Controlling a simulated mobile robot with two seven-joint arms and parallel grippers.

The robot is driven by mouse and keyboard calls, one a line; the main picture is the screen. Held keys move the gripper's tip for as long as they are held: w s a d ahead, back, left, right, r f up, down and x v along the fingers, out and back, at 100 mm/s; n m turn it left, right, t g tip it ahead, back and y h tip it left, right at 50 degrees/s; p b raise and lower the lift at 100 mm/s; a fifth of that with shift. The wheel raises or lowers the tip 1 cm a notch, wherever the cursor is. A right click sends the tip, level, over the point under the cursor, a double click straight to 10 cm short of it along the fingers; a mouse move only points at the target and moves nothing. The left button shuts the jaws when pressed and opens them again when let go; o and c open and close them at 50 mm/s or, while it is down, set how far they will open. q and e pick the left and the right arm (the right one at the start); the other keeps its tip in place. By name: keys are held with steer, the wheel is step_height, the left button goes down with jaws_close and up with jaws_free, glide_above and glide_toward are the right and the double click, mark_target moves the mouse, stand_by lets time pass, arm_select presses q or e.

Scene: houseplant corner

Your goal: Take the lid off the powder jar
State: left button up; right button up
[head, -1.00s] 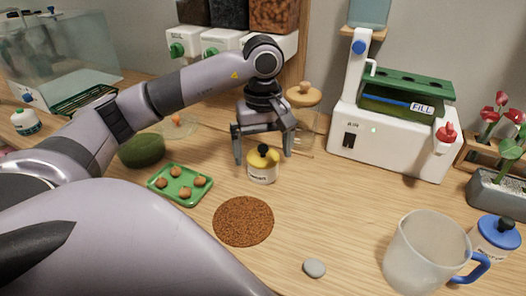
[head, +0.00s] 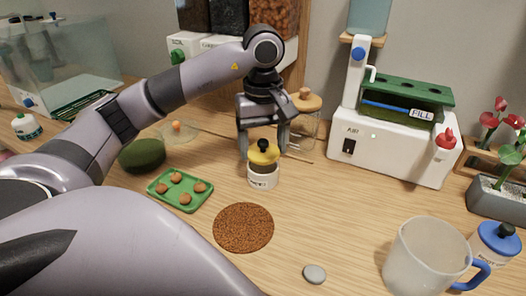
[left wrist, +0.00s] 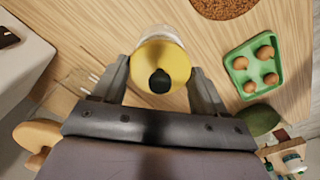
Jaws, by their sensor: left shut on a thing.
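The powder jar (head: 262,182) is a small white jar with a label, standing on the wooden table near the middle of the head view. Its yellow lid (head: 263,158) with a black knob is between the fingers of my left gripper (head: 263,150), which is shut on it from both sides. A brownish band shows between lid and white jar body, and the lid looks raised a little above the jar. In the left wrist view the lid (left wrist: 170,60) sits between the fingertips, with the pale jar (left wrist: 158,31) partly hidden behind it. My right gripper is not in view.
A green tray (head: 163,202) with several brown balls and a round brown mat (head: 243,227) lie nearby. A cork-topped glass jar (head: 306,102) stands close behind the gripper. A white machine (head: 392,155) is at right, a mug (head: 420,255) in front.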

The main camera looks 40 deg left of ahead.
mark_target(263, 141)
arm_select(q)
step_height(263, 141, up, 17)
steer(key=p, duration=0.7)
steer(key=shift+r, duration=0.15)
steer(key=shift+d, duration=0.15)
